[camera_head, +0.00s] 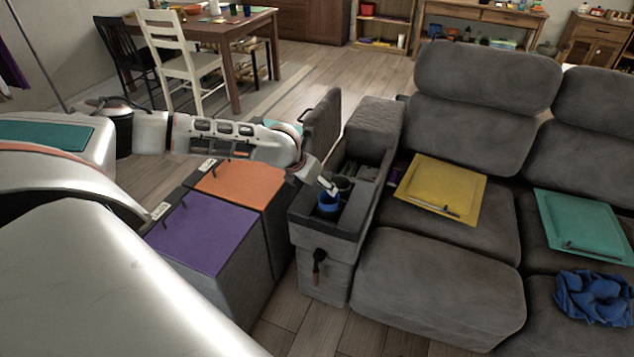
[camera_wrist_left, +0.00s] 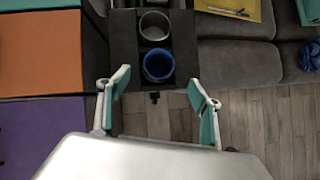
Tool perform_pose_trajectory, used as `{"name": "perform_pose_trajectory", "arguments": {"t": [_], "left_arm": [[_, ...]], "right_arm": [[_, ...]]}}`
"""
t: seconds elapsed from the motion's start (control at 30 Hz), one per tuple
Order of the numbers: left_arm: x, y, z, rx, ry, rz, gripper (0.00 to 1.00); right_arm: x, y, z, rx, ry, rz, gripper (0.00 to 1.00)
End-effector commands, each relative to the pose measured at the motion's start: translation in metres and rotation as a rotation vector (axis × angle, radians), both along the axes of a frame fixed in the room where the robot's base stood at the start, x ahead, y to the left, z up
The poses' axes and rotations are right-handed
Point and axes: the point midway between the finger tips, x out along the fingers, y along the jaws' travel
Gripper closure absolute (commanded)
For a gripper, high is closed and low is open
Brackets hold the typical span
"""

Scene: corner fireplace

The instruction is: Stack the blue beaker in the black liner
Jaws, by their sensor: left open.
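The blue beaker (camera_head: 328,204) stands upright in the front round well of the sofa's armrest console. It also shows in the left wrist view (camera_wrist_left: 158,66). Right behind it is a second round holder with a dark inside and grey rim (camera_wrist_left: 154,27), also in the head view (camera_head: 344,183); it looks like the black liner, but I cannot be sure. My left gripper (camera_wrist_left: 158,84) is open and empty, its teal-padded fingers spread to either side of the beaker's line. In the head view my left gripper (camera_head: 330,188) is over the console, partly covering the beaker.
The console's dark top (camera_head: 350,217) has an opened lid (camera_head: 322,122) behind it. Orange (camera_head: 241,183) and purple (camera_head: 203,235) topped boxes stand left of it. The sofa bears a yellow folder (camera_head: 440,186), a teal folder (camera_head: 583,225) and a blue cloth (camera_head: 594,297).

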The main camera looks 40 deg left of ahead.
Motion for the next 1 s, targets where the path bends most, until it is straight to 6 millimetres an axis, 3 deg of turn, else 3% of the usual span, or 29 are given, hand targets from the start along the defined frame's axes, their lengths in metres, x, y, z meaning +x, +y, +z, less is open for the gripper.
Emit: {"name": "perform_pose_trajectory", "arguments": {"t": [0.07, 0.17, 0.27, 0.33, 0.5, 0.7, 0.83, 1.0], "left_arm": [[-0.003, -0.006, 0.000, -0.013, 0.001, 0.001, 0.35], [-0.007, -0.035, -0.012, -0.070, 0.001, 0.012, 0.35], [-0.017, -0.087, -0.032, -0.192, 0.006, 0.049, 0.35], [-0.028, -0.132, -0.048, -0.309, 0.016, 0.092, 0.35], [-0.061, -0.231, -0.070, -0.622, 0.061, 0.244, 0.35], [-0.104, -0.315, -0.078, -0.995, 0.157, 0.504, 0.35], [-0.129, -0.344, -0.079, -1.226, 0.226, 0.717, 0.35], [-0.159, -0.352, -0.083, -1.502, 0.302, 1.045, 0.35]], "right_arm": [[0.000, 0.000, 0.001, 0.000, -0.001, 0.000, 0.60], [0.000, 0.000, 0.001, 0.000, -0.001, 0.000, 0.60], [0.000, 0.000, 0.001, 0.000, 0.000, 0.000, 0.60], [0.000, 0.000, 0.000, 0.000, 0.000, 0.000, 0.60], [0.000, 0.000, 0.000, 0.000, 0.001, 0.000, 0.60], [-0.001, 0.000, 0.000, -0.001, 0.002, 0.000, 0.60], [-0.001, 0.000, -0.001, -0.001, 0.002, 0.000, 0.60], [-0.001, 0.000, -0.001, -0.001, 0.002, 0.000, 0.60]]}}
